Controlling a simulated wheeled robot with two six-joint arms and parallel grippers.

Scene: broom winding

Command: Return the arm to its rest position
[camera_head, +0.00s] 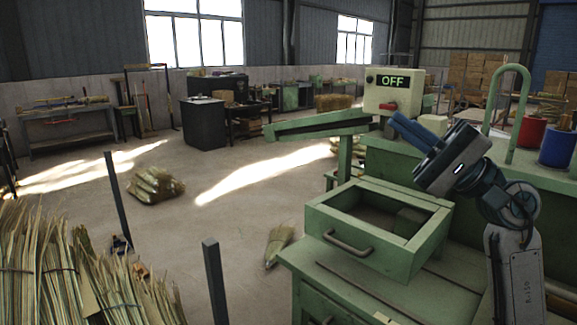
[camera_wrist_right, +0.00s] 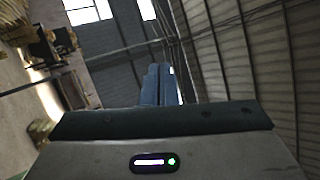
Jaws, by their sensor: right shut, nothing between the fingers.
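My right gripper (camera_head: 408,133) is raised above the green machine bench at the right of the head view. Its blue fingers point up and to the left, close to the control box. They are shut with nothing between them. In the right wrist view the fingers (camera_wrist_right: 157,85) stand together against the roof and wall of the hall. My right arm comes up from the lower right corner of the head view. My left gripper does not show in either view.
The control box (camera_head: 392,90) reads OFF. An open green drawer (camera_head: 330,236) juts out below my right gripper. A red spool (camera_head: 530,132) and a blue spool (camera_head: 558,145) stand at the right. Straw bundles (camera_head: 60,270) fill the lower left. The middle floor is mostly clear.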

